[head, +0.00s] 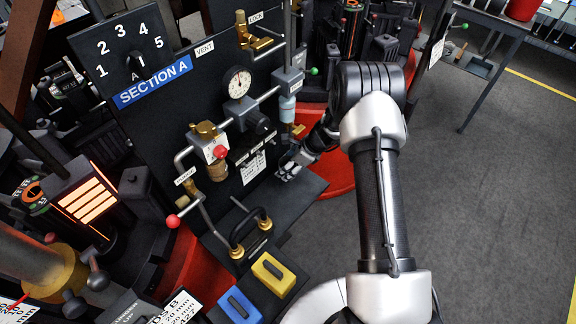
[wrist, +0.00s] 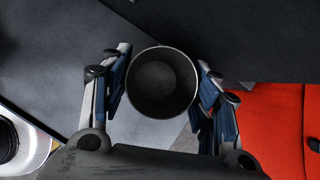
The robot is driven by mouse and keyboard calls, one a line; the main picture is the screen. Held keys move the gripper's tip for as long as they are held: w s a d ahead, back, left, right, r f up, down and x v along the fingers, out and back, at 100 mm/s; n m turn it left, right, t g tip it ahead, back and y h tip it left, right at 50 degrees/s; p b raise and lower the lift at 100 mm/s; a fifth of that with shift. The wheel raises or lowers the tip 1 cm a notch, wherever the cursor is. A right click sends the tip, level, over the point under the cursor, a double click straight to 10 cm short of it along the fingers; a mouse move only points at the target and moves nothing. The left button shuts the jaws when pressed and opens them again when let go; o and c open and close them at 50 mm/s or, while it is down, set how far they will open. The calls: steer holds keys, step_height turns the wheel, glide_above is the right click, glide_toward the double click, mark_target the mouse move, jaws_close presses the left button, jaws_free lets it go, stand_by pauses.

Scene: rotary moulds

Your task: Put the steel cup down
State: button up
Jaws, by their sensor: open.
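The steel cup (wrist: 162,84) shows in the wrist view from above, its round mouth facing me and its inside dark and seemingly empty. It looks upright over a grey surface (wrist: 60,70). My gripper (wrist: 165,62) is open, with one blue-padded finger on each side of the cup. A narrow gap shows between each finger and the rim. In the head view my gripper (head: 290,165) is low at the front of the black Section A panel (head: 165,120), above a dark ledge (head: 300,188).
Pipes, a pressure gauge (head: 237,83) and a red-knobbed lever (head: 173,221) stand close left of my gripper. A yellow block (head: 273,273) and a blue block (head: 240,306) are nearer. A red round base (head: 340,178) lies beyond the ledge.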

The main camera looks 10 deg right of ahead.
steer(key=p+v, duration=0.1)
steer(key=v, duration=0.2)
steer(key=shift+w+r, duration=0.1)
steer(key=shift+w, duration=0.05)
steer(key=s+d, duration=0.2)
steer(key=d, duration=0.1)
steer(key=s+d+p, duration=0.1)
steer(key=s+d, duration=0.1)
steer(key=d, duration=0.1)
steer(key=s+d, duration=0.2)
steer(key=d, duration=0.1)
steer(key=shift+s+d+p, duration=0.1)
steer(key=shift+d+p, duration=0.2)
steer(key=shift+d, duration=0.05)
steer(key=shift+s+d, duration=0.15)
steer(key=shift+d, duration=0.1)
steer(key=shift+d, duration=0.1)
